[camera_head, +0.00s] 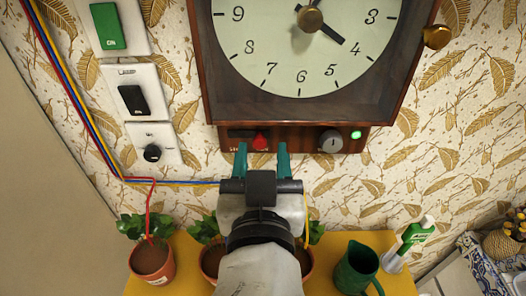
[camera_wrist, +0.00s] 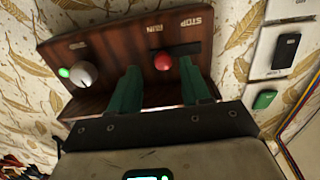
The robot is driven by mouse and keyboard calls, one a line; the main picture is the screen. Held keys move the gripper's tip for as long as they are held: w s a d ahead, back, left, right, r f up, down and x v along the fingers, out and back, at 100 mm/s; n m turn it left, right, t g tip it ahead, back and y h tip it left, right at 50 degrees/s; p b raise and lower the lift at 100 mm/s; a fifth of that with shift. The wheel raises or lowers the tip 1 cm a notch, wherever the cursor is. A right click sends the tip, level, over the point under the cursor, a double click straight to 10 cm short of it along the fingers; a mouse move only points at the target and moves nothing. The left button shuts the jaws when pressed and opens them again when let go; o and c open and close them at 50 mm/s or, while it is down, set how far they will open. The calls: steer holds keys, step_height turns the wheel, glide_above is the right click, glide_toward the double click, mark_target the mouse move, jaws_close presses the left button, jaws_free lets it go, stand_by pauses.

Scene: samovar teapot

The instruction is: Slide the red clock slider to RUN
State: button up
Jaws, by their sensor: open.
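The red clock slider (camera_head: 261,140) sits at the right end of its dark slot on the wooden panel below the clock face. In the wrist view the red slider (camera_wrist: 163,62) shows as a round knob below the RUN label (camera_wrist: 155,28); the slot runs away from it toward the STOP label (camera_wrist: 197,22). My gripper (camera_head: 262,148) is open, its two green fingers pointing at the panel. In the wrist view the fingertips (camera_wrist: 159,68) stand on either side of the slider. I cannot tell whether either finger touches it.
A grey knob (camera_head: 330,141) and a lit green lamp (camera_head: 356,134) are right of the slider. Wall switches (camera_head: 132,99) are at left. Below are a yellow table (camera_head: 188,262), potted plants (camera_head: 152,258) and a green jug (camera_head: 357,268). Coloured wires run along the wall.

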steer(key=s+b, duration=0.1)
steer(key=s, duration=0.8)
steer(key=shift+b, duration=0.35)
steer(key=shift+a, duration=0.1)
